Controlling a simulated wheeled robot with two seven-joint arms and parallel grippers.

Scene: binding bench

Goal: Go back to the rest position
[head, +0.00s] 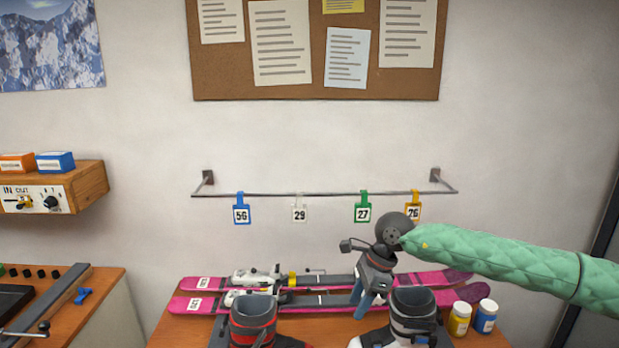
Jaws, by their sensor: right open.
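My right arm comes in from the right in a green quilted sleeve. My right gripper (366,303) points down over the bench, in front of the pink skis. It is open and I see nothing held in it. The rear pink ski (420,279) and front pink ski (440,301) lie side by side with bindings on them. The gripper hides part of the skis; whether it touches them I cannot tell. My left gripper is not in view.
A dark ski boot with red (253,320) and a dark-and-white boot (412,312) stand in front. Yellow (459,319) and blue (485,316) jars stand at right. Numbered tags hang from a wall rail (320,194). A control box (75,187) is at left.

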